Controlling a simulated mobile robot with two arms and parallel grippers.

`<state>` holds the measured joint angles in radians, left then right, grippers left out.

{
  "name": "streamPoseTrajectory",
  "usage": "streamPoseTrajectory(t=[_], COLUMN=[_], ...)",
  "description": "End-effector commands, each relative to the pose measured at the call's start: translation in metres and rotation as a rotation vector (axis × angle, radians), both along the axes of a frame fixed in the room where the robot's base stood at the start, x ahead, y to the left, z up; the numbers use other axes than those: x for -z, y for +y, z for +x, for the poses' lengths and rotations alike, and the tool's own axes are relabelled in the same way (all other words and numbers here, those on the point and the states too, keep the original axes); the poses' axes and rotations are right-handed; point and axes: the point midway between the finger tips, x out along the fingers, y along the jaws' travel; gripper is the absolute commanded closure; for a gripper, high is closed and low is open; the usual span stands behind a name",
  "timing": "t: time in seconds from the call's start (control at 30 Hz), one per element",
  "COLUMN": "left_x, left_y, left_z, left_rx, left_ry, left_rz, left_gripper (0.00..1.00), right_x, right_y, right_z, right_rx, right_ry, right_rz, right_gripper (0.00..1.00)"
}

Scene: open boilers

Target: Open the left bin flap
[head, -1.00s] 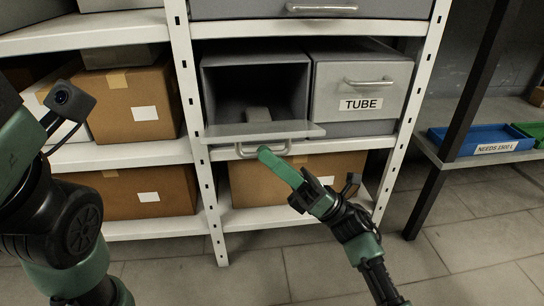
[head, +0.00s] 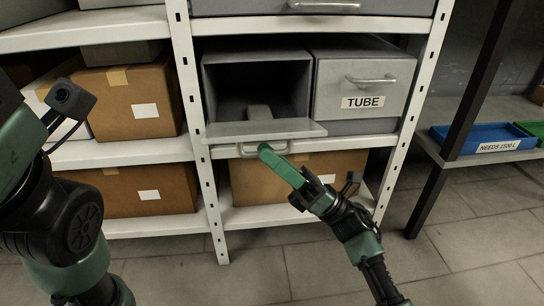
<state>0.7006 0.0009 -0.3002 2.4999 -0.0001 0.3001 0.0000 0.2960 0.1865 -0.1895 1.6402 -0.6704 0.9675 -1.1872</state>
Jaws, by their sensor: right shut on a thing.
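The left bin (head: 257,85) stands on the middle shelf with its front open, and a small grey block shows inside. Its flap (head: 292,129) is swung down and outward, lying close to level at the bin's bottom edge. The flap's handle (head: 249,152) hangs below it. My right gripper (head: 265,152) is at the right end of this handle and shut on it; its green finger hides part of the handle. My left arm is at the left edge; its gripper is out of view.
The right bin (head: 335,85), labelled TUBE, is closed beside it. Cardboard boxes (head: 126,103) fill the shelves to the left and below. White shelf posts (head: 190,90) stand on both sides.

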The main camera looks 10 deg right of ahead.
Motion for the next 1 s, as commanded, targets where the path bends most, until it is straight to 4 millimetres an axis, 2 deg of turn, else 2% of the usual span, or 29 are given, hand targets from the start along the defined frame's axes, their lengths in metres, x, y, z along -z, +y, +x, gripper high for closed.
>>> streamPoseTrajectory(t=[0.17,0.5,0.87,0.93,1.0], left_x=[-0.009,-0.024,-0.025,-0.024,-0.023], left_y=[0.000,0.000,0.000,0.000,0.000], left_z=[0.000,0.001,0.000,0.000,0.000], left_rx=[0.000,0.000,0.000,0.000,0.000], left_ry=[0.002,0.002,0.001,0.001,0.001], left_rz=[0.000,0.000,-0.001,-0.001,-0.001], left_gripper=[0.64,0.64,0.64,0.64,0.64], right_x=[0.011,0.045,0.051,0.051,0.052], right_y=[-0.013,-0.050,-0.056,-0.056,-0.056], right_z=[-0.002,-0.015,-0.017,-0.018,-0.020], right_rx=[0.006,0.001,0.000,-0.005,-0.033], right_ry=[0.008,0.004,0.000,0.004,0.028], right_rz=[-0.001,-0.001,0.001,0.004,0.021], right_gripper=[0.80,0.80,0.80,1.00,1.00])
